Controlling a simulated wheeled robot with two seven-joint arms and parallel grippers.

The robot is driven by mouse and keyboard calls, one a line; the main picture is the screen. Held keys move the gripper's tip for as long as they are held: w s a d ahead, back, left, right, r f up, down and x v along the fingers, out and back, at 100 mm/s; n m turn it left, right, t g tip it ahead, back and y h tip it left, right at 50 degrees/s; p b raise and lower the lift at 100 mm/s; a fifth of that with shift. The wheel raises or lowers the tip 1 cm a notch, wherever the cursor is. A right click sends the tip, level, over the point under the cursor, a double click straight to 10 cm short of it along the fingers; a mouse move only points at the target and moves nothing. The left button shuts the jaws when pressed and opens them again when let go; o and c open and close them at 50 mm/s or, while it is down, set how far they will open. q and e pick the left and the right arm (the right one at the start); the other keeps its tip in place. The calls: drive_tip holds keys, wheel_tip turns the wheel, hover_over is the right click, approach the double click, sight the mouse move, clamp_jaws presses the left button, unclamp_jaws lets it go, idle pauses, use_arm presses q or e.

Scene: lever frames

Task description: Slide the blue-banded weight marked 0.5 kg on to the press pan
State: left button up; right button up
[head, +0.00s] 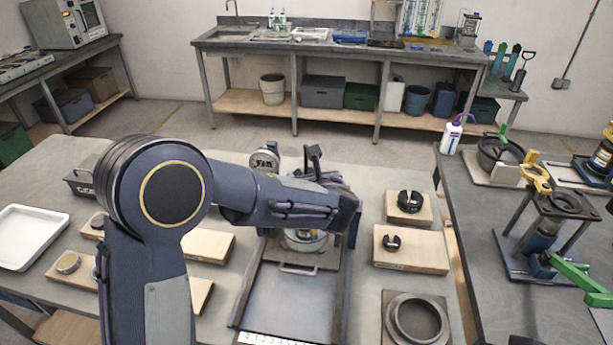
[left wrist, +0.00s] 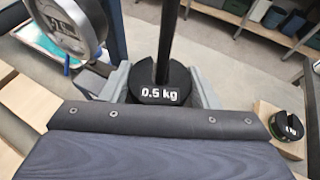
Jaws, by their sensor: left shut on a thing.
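The black slotted weight marked 0.5 kg (left wrist: 161,94) sits between the two grey fingers of my left gripper (left wrist: 160,84) in the left wrist view. The gripper is shut on it. A dark upright rod (left wrist: 169,35) stands in line with the weight's slot; I cannot tell whether the weight touches it. No blue band shows on the visible side. In the head view my left forearm covers the weight and most of the press; a round metal part (head: 305,241) shows below it. The press pan cannot be made out. My right gripper is not in view.
A round dial (head: 265,160) stands behind my arm and shows close by in the left wrist view (left wrist: 68,22). A dark tray (head: 290,300) lies in front, beside a ring-shaped part (head: 416,318).

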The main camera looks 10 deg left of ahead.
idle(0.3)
use_arm(q)
drive_tip(key=o, duration=1.2)
drive_tip(key=shift+f, duration=0.15)
drive_tip(key=p+v, duration=0.1)
drive_tip(key=v, duration=0.6)
idle(0.4)
